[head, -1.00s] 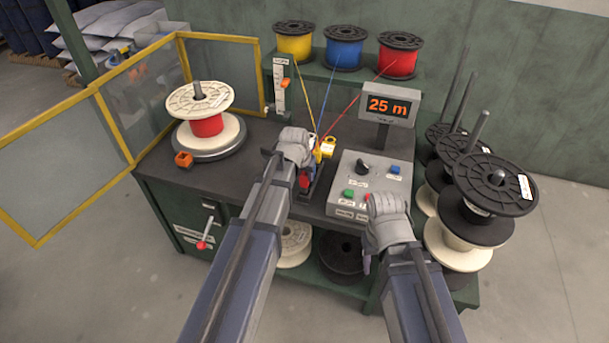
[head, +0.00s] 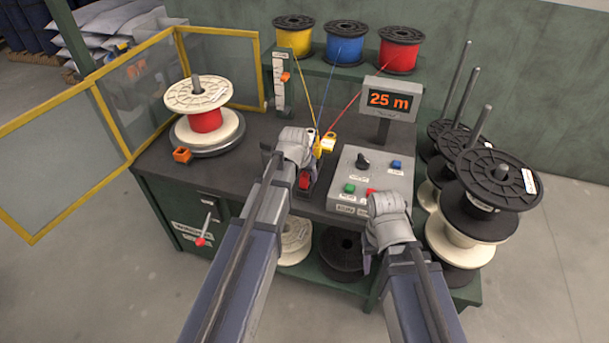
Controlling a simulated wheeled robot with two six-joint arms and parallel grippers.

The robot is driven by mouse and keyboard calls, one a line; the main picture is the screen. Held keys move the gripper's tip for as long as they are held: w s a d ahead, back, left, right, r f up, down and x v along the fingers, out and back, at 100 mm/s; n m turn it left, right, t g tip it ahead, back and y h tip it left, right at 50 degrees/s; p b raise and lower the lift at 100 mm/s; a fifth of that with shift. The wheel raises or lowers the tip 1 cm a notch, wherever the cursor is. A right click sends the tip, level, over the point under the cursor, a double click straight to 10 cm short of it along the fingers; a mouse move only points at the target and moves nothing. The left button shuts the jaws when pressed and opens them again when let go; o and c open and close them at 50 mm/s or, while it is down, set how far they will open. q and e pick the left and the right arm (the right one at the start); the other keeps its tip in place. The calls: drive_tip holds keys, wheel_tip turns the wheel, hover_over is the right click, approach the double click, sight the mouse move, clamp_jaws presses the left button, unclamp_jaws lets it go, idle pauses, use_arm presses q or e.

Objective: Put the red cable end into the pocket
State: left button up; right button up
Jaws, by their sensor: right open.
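The red cable (head: 345,113) runs taut from the red spool (head: 400,50) down to the yellow guide (head: 325,144) on the bench. Its end is not visible; the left hand covers the area beside the guide. A white-flanged reel with a red winding (head: 206,121) stands on the round turntable at the left. I cannot make out a pocket. My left gripper (head: 290,148) is beside the guide, above a red-handled tool (head: 305,181); its fingertips are hidden, so its hold is unclear. My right gripper (head: 388,205) is open and empty at the front edge of the control box (head: 375,178).
Yellow-framed clear guards (head: 125,110) stand at the left. An orange block (head: 182,155) sits before the turntable. A display reading 25 m (head: 390,102) stands behind the control box. Stacked reels (head: 497,178) crowd the right. The bench between turntable and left gripper is clear.

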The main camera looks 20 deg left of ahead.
use_arm(q)
drive_tip(key=shift+o, duration=0.2)
drive_tip(key=p+v, duration=0.7)
drive_tip(key=shift+r, duration=0.4)
drive_tip(key=shift+s, duration=0.15)
idle(0.6)
drive_tip(key=s+d+m+g+p, duration=0.1)
drive_tip(key=s+d+g, duration=0.1)
drive_tip(key=s+d, duration=0.4)
drive_tip(key=s+d+m+g+y, duration=0.1)
drive_tip(key=s+d, duration=0.6)
drive_tip(key=s, duration=0.8)
drive_tip(key=shift+m+g+y+p, duration=0.35)
drive_tip(key=shift+m+g, duration=0.35)
drive_tip(key=shift+g, duration=0.3)
